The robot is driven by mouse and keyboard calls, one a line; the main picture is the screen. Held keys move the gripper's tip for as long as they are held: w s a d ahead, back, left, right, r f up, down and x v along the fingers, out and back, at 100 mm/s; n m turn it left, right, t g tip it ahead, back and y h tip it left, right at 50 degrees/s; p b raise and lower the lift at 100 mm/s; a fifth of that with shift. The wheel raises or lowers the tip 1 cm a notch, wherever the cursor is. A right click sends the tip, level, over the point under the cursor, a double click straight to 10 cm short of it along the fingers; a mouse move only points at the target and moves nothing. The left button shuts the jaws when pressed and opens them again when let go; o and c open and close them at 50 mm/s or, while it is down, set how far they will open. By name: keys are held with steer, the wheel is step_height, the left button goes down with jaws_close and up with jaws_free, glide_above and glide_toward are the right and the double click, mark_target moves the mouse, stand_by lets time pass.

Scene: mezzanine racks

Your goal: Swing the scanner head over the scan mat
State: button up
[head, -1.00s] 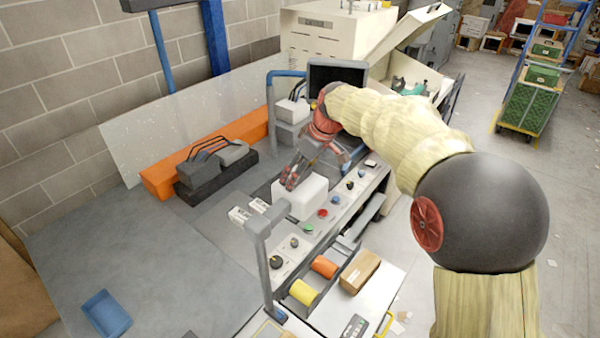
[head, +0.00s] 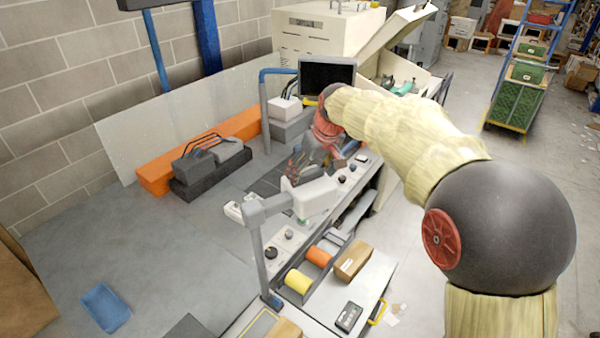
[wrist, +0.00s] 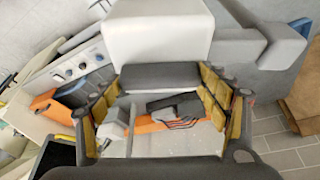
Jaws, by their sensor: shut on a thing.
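The scanner head (head: 314,197) is a white block on a short grey arm, carried by a grey post (head: 260,262) at the bench's front. In the wrist view the white head (wrist: 157,38) fills the top middle, with its grey arm (wrist: 268,48) to the right. My gripper (head: 294,178) is at the head's far side, shut on it; a dark grey bar spans between the yellow finger pads in the wrist view. The exact contact is partly hidden. A yellow-edged patch (head: 262,325) by the post's foot may be the scan mat; I cannot tell for sure.
A button panel (head: 288,240) runs beneath the head. Yellow and orange rolls (head: 298,280) and a cardboard box (head: 353,262) are to its right. A monitor (head: 327,75) stands behind. A blue tray (head: 106,307) lies on the open grey surface at left.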

mark_target(318, 193)
steer(key=s+m+b, duration=0.1)
steer(key=s, duration=0.1)
steer(key=s+d+m+h+b, duration=0.1)
steer(key=s+m, duration=0.1)
steer(key=s+d+m+b, duration=0.1)
steer(key=s, duration=0.2)
steer(key=shift+d+f+m+t+h, duration=0.1)
steer(key=shift+f+m+t+h, duration=0.05)
steer(key=shift+m+t+h, duration=0.2)
steer(key=s+a+m+g+h+b, duration=0.1)
steer(key=s+a+m+h+b, duration=0.1)
steer(key=s+a+m, duration=0.4)
steer(key=s+a+m+g+h+b, duration=0.2)
steer(key=s+a+m, duration=0.5)
steer(key=s+m, duration=0.3)
steer(key=s, duration=0.3)
steer(key=shift+s+a+h, duration=0.15)
steer(key=shift+s+h, duration=0.1)
steer(key=shift+h, duration=0.1)
steer(key=shift+g, duration=0.25)
steer(key=o, duration=1.7)
